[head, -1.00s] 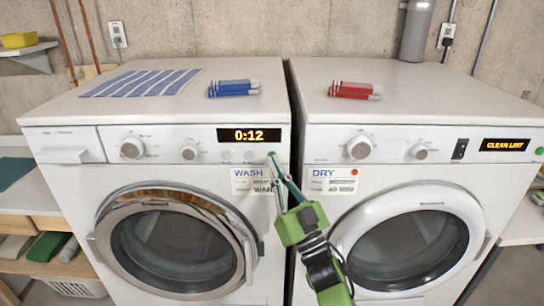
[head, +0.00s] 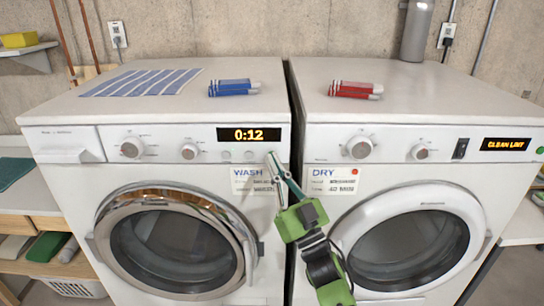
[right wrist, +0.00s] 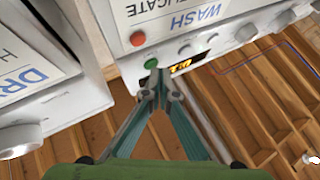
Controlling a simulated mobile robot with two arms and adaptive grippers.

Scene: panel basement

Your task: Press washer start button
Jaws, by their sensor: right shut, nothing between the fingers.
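The white washer (head: 62,168) stands on the left, its display (head: 249,135) reading 0:12. My right gripper (head: 270,156) is shut and empty, its tips over the right end of the washer's panel. In the right wrist view, a small green button (right wrist: 151,63) sits on the washer's panel just beyond the closed fingertips (right wrist: 155,92). I cannot tell whether they touch it. The green button is hidden behind the fingers in the head view. A red button (right wrist: 138,39) is near it in the wrist view. My left gripper is not in view.
The dryer (head: 318,142) stands right of the washer, with its own knobs, a red button (head: 359,148) and a CLEAN LINT display (head: 506,144). Blue (head: 234,88) and red (head: 355,90) bundles lie on the tops. The washer's round door (head: 175,245) is below the panel.

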